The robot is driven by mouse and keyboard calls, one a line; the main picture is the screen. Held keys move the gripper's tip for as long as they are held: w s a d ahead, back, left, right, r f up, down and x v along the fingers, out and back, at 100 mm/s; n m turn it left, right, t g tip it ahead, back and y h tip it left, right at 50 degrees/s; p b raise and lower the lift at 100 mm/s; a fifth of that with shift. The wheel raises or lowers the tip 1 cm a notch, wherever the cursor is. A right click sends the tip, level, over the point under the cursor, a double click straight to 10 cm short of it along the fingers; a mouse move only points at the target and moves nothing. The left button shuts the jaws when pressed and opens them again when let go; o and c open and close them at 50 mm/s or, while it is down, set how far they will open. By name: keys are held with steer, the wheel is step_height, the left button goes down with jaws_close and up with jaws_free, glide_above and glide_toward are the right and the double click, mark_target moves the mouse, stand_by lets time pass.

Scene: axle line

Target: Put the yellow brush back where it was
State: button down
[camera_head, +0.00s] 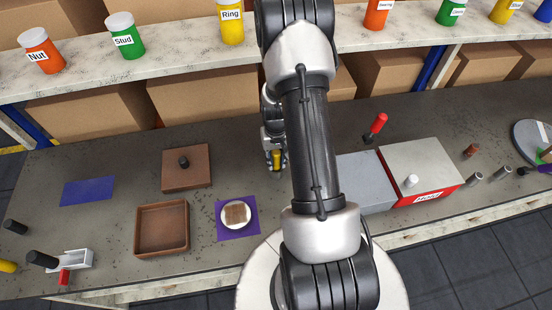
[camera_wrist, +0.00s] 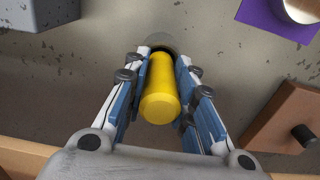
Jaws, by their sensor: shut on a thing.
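The yellow brush shows in the wrist view as a yellow cylindrical handle (camera_wrist: 160,95) between the two fingers, with a dark grey rounded end beyond it. My gripper (camera_wrist: 160,82) is shut on it. In the head view my gripper (camera_head: 275,160) is over the back middle of the bench, with the yellow handle (camera_head: 277,159) between its fingers. The brush appears roughly upright, seen end-on from the wrist. I cannot tell whether its lower end touches the bench.
A brown lid with a black knob (camera_head: 197,178), a brown tray (camera_head: 162,254) and a purple mat (camera_head: 224,234) lie left of my arm. A blue mat (camera_head: 88,191) lies farther left. A shelf with labelled jars runs behind.

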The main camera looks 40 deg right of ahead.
steer(key=shift+f, duration=0.2)
steer(key=c, duration=1.3)
jaws_free()
steer(key=shift+c, duration=0.2)
steer(key=shift+r, duration=0.2)
step_height(320, 180, up, 12)
steer(key=shift+f+p, duration=0.1)
steer(key=shift+p, duration=0.35)
steer(key=a+r+n+t, duration=0.1)
steer(key=a+r, duration=0.3)
steer(key=r, duration=0.2)
steer(key=a+r+n, duration=0.1)
steer(key=a+r, duration=0.2)
steer(key=r, duration=0.3)
steer(key=s+a+r+n+t, duration=0.3)
steer(key=s+a+r+n, duration=0.1)
steer(key=s+a+r, duration=0.9)
steer(key=s+a, duration=0.1)
steer(key=a, duration=0.2)
steer(key=shift+s+a+t, duration=0.3)
steer(key=shift+s, duration=0.1)
